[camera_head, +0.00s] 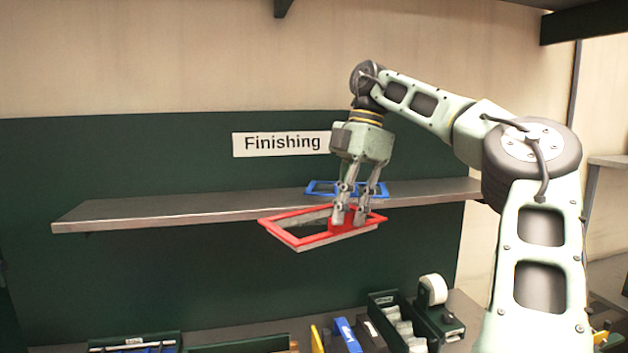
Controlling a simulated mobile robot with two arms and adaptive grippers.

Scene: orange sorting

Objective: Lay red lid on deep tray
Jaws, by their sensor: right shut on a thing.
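The red lid (290,238) is a flat red rectangular frame with a pale underside edge and a dark opening in the middle. My right gripper (349,220) points down and is shut on the lid's right part. The lid is held slightly tilted in front of the shelf's front edge, above the bench. I cannot tell for sure which container is the deep tray; a dark green tray (196,349) is cut off at the bottom edge. My left gripper is not in view.
A grey shelf (150,212) crosses the green back panel, with a blue frame (376,188) on it behind my gripper. Below, the bench holds a green tray with tools (92,346), a green bin with pale cylinders (376,299) and a tape roll (433,290). A "Finishing" sign (281,143) hangs above.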

